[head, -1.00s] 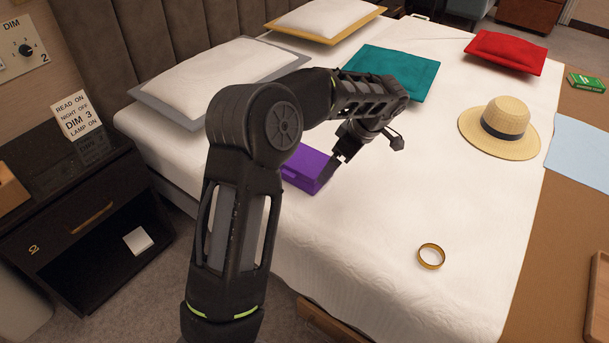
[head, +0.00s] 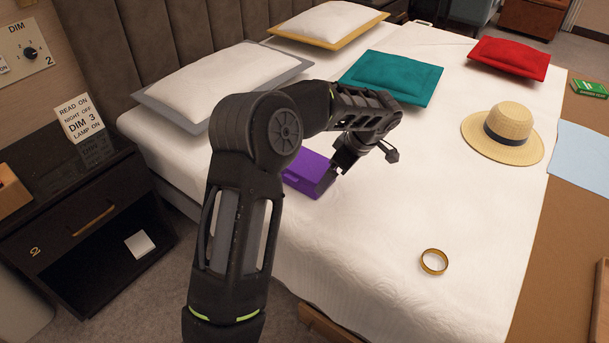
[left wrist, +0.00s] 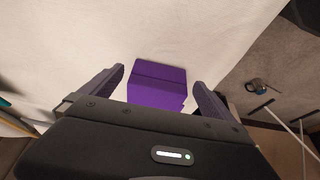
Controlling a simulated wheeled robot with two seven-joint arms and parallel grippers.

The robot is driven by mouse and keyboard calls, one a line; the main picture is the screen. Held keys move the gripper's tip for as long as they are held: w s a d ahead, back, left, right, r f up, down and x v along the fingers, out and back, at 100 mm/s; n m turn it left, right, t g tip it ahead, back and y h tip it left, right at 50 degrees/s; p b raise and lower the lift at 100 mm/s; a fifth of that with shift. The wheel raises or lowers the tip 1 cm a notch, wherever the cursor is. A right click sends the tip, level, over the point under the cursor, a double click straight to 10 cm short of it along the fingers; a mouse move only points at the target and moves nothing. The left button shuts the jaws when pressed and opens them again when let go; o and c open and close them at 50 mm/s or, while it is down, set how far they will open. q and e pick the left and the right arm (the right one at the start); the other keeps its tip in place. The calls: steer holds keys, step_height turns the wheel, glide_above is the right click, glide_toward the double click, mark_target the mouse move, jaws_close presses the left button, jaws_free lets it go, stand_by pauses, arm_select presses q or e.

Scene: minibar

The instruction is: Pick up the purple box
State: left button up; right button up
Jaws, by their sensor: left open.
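The purple box (head: 306,175) lies on the white bed (head: 385,230), partly hidden behind my left arm in the head view. My left gripper (head: 328,178) is over the box's right end, with its fingers pointing down. In the left wrist view the purple box (left wrist: 157,85) sits between the two spread fingers of the left gripper (left wrist: 160,80), a little beyond their tips. The gripper is open and holds nothing. My right gripper is not in view.
A teal cushion (head: 391,78), a red cushion (head: 508,57), a straw hat (head: 505,150) and a gold ring (head: 433,262) lie on the bed. A dark nightstand (head: 80,210) stands at the left. The bed around the ring is clear.

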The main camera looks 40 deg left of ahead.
mark_target(328, 190)
arm_select(q)
steer(key=x, duration=0.4)
steer(key=shift+f+b, duration=0.25)
steer(key=shift+b, duration=0.1)
steer(key=shift+c, duration=0.6)
steer(key=shift+a+r, duration=0.1)
steer(key=c, duration=1.3)
step_height(328, 190, up, 10)
steer(key=shift+p, duration=0.95)
